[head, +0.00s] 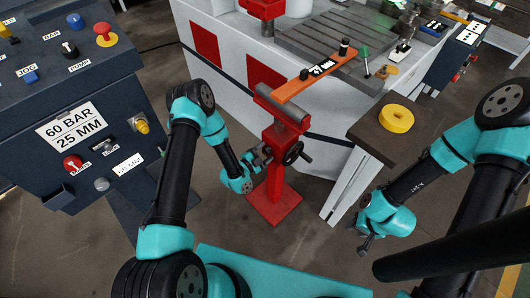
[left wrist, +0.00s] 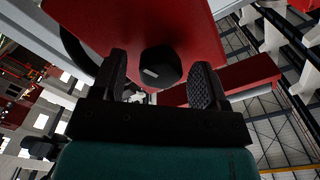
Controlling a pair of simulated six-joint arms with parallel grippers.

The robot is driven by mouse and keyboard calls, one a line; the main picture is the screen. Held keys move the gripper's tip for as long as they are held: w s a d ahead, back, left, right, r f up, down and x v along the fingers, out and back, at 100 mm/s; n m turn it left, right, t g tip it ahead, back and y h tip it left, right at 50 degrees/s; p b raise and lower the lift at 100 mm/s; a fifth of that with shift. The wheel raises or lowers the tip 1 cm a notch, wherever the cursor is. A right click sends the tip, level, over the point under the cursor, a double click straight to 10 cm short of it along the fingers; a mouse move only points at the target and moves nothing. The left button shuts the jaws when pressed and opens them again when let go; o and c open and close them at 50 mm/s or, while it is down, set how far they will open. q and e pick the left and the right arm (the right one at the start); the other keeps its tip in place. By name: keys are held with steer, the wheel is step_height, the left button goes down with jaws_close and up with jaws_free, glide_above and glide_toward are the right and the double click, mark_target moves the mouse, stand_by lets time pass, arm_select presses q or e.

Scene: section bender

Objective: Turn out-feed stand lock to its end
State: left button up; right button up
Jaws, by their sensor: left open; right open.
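The red out-feed stand (head: 278,165) stands on a square base in the middle of the head view. A black handwheel (head: 293,153) sits on its right side. In the left wrist view, a black knob with a pale mark (left wrist: 160,70), which looks like the lock, sticks out of the red post. My left gripper (head: 262,157) is at the post's left side. In the wrist view its open fingers (left wrist: 160,85) stand on either side of the knob, with gaps visible. The head view hides the knob behind the gripper. My right gripper (head: 366,240) is open and empty, low at the right.
A control panel (head: 70,125) with buttons and levers stands at the left. The white machine (head: 225,50) is behind the stand. A dark bench with a yellow ring (head: 396,118) is to its right. Open floor lies around the base.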

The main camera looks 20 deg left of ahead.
arm_select(q)
steer(key=shift+w+d, duration=0.15)
steer(key=shift+w, duration=0.1)
steer(key=shift+c, duration=0.4)
steer(key=c, duration=0.8)
steer(key=shift+c, duration=0.2)
